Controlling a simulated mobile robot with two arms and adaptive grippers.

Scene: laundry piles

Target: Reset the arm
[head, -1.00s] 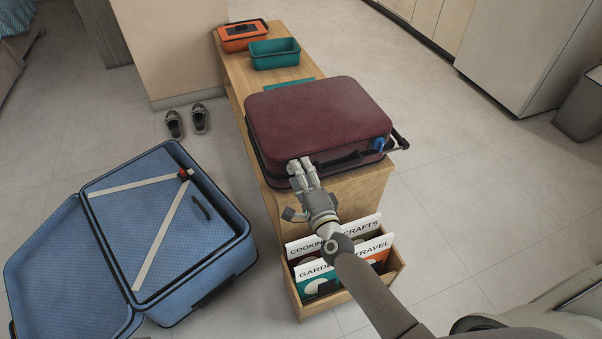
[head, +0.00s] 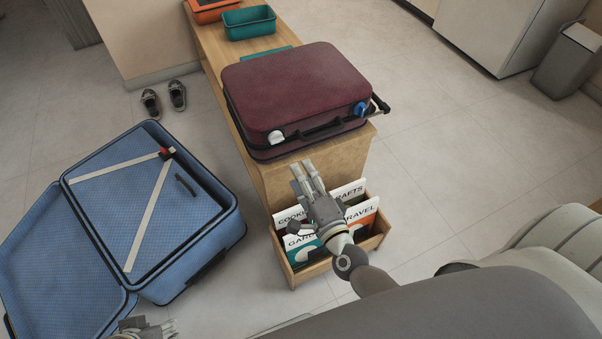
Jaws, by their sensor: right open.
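My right gripper (head: 306,176) is open and empty. It hangs in front of the maroon suitcase (head: 300,88), above the wooden box of dividers, and looks apart from the suitcase. The maroon suitcase lies closed on the wooden bench (head: 267,178), with a white latch at its left front and a blue latch at its right front. My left gripper (head: 165,328) shows only in part at the bottom edge, near the open blue suitcase; its jaw state is unclear.
An open blue suitcase (head: 165,252) lies on the floor at left. A wooden box (head: 318,268) with labelled dividers stands before the bench. A teal bin (head: 250,23) and an orange box (head: 212,8) sit on the bench's far end. Shoes (head: 164,99) and a grey trash bin (head: 567,62) stand farther off.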

